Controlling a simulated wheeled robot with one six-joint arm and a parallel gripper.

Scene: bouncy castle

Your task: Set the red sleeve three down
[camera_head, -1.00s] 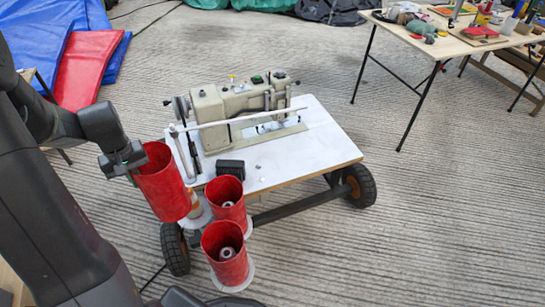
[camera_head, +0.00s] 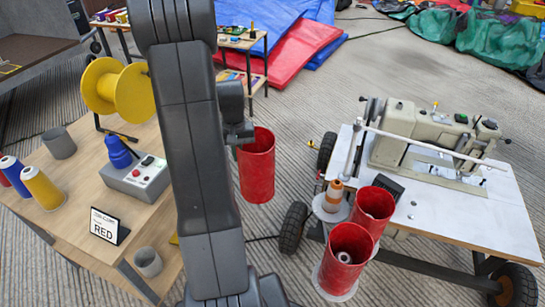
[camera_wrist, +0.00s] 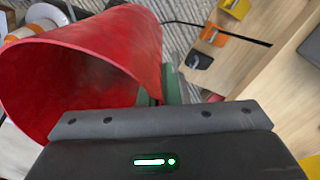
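A red sleeve (camera_head: 257,172), an open tube, hangs upright in the air left of the sewing machine cart. My gripper (camera_head: 238,137) is shut on its rim. In the wrist view the red sleeve (camera_wrist: 105,65) fills the upper left, with its wall at my gripper (camera_wrist: 170,85). Two more red sleeves (camera_head: 374,207) (camera_head: 346,257) stand over spools on white discs at the cart's left end. Beside them an orange and white thread cone (camera_head: 335,193) stands uncovered on a third white disc.
A wooden table (camera_head: 85,180) at left bears a control box (camera_head: 135,178), a "RED" sign (camera_head: 104,226), grey cups (camera_head: 59,143), thread cones and a yellow reel (camera_head: 115,88). The sewing machine (camera_head: 425,140) is at right. Floor lies between table and cart.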

